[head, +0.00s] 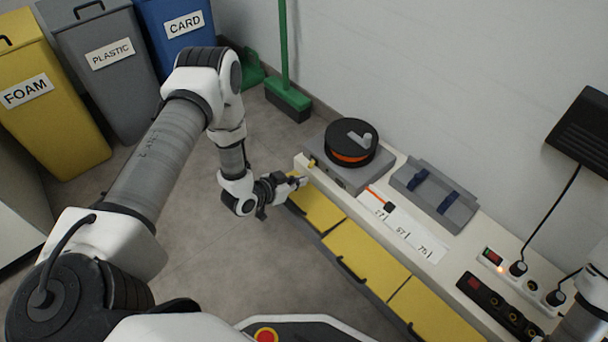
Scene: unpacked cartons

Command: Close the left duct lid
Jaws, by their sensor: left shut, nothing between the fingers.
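Several yellow lids with dark handles run along the front of the white bench. The left lid (321,212) is the one at the far end, beside my left gripper. The middle lid (368,257) and the right lid (437,314) follow towards the lower right. My left gripper (299,181) is shut and empty, at the bench's far left corner, just above the far end of the left lid in the picture. I cannot tell whether it touches the lid or the bench. How far the left lid stands open is unclear. My right gripper is out of view.
On the white bench (424,243) are a black and orange spool (349,142), a grey block with blue straps (435,194) and a black socket strip (497,303). Yellow, grey and blue bins and a green broom (287,92) stand behind. The floor (205,275) left of the lids is clear.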

